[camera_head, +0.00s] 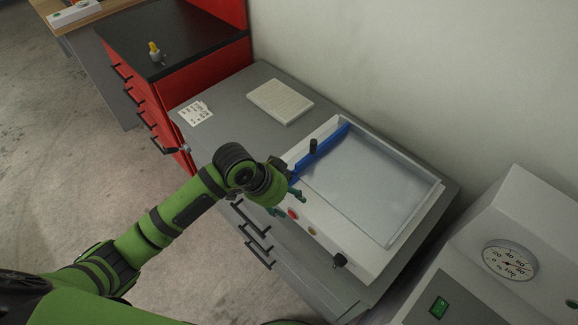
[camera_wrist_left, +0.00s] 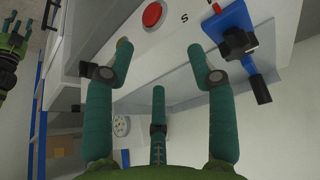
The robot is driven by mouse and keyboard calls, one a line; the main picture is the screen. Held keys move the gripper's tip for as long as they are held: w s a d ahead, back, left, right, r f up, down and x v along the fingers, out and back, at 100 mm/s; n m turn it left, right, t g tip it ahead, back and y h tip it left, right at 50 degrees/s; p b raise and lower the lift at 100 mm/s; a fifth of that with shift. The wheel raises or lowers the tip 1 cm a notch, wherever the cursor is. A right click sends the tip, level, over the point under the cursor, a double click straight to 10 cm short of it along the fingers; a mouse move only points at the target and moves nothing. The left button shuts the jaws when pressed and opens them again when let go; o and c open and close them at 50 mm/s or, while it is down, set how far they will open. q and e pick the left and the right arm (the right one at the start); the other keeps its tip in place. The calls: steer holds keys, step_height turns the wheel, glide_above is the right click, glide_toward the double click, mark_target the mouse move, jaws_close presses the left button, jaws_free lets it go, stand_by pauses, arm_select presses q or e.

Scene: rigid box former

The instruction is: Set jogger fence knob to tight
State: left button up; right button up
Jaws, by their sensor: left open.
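The jogger is a white box (camera_head: 330,245) on the grey cabinet, with a blue fence (camera_head: 325,147) along its left side. In the left wrist view, a black knob with a lever (camera_wrist_left: 238,43) sits on the blue fence bracket (camera_wrist_left: 232,17), beyond the right fingertip. In the head view, my arm hides that fence end. My left gripper (camera_head: 290,203) is open at the jogger's front edge. In its wrist view, the left gripper (camera_wrist_left: 160,48) has nothing between its fingers and is apart from the knob. Part of my right gripper (camera_wrist_left: 12,45) shows at the left edge; its opening is unclear.
A red button (camera_head: 293,214) and a black dial (camera_head: 340,260) are on the jogger's front. A black upright handle (camera_head: 313,146) stands on the fence. A paper stack (camera_head: 280,101) lies behind left. A gauge machine (camera_head: 510,258) stands at right.

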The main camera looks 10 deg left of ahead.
mark_target(286, 174)
arm_select(q)
steer(key=w+a+r+m, duration=0.2)
steer(key=w+a+r, duration=0.2)
steer(key=w+r, duration=0.2)
steer(key=shift+g+y, duration=0.3)
steer(key=shift+g, duration=0.1)
steer(key=x, duration=0.2)
steer(key=p+x, duration=0.1)
steer(key=x, duration=0.1)
steer(key=p+x, duration=0.1)
steer(key=x, duration=0.1)
steer(key=shift+w+a+f, duration=0.1)
steer(key=shift+w+f, duration=0.15)
steer(key=shift+w, duration=0.1)
arm_select(e)
step_height(286, 174, up, 2)
steer(key=shift+w+r, duration=0.1)
arm_select(q)
steer(key=c, duration=1.1)
